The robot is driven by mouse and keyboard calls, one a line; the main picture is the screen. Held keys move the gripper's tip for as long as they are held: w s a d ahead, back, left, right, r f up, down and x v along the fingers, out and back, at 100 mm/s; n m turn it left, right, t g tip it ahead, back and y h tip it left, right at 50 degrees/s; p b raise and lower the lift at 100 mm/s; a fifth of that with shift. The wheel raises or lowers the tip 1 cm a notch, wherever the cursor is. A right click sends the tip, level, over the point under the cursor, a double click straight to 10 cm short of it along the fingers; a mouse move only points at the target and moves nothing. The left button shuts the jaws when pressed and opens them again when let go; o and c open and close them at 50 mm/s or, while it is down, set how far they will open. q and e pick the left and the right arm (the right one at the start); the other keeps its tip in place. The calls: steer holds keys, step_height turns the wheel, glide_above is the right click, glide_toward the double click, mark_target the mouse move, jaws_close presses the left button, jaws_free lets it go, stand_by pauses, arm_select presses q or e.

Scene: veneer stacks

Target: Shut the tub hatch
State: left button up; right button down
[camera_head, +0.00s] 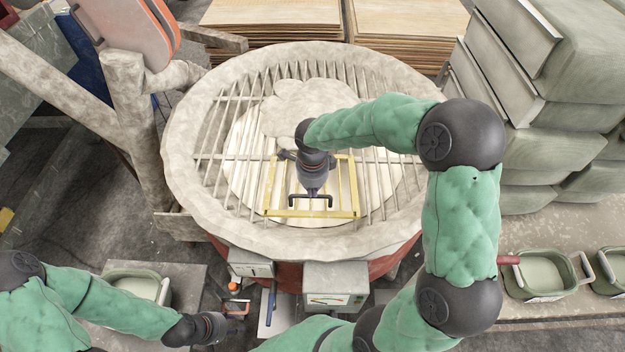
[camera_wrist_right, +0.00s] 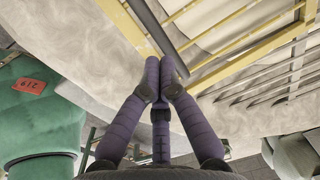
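The tub (camera_head: 185,190) is a large round pale vessel with a barred grille over its top. The hatch is a yellow-framed barred panel (camera_head: 266,190) on the near half of the grille; it looks about level with the bars, though a small tilt is hard to judge. My right gripper (camera_head: 312,186) is over the hatch at the handle. In the right wrist view its purple fingertips (camera_wrist_right: 163,64) are together beside the dark bar (camera_wrist_right: 172,45); I cannot see the bar between them. My left gripper (camera_head: 232,322) is low at left, its fingers unclear.
Pale powdery material (camera_head: 300,105) lies under the grille. A control box (camera_head: 335,285) sits at the tub's front. Veneer stacks (camera_head: 270,15) stand behind, grey-green sacks (camera_head: 580,50) at right. Green trays (camera_head: 540,272) are at lower right. A slanted post (camera_head: 130,110) stands left of the tub.

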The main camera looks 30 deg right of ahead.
steer(key=shift+f, duration=0.8)
steer(key=shift+f, duration=0.1)
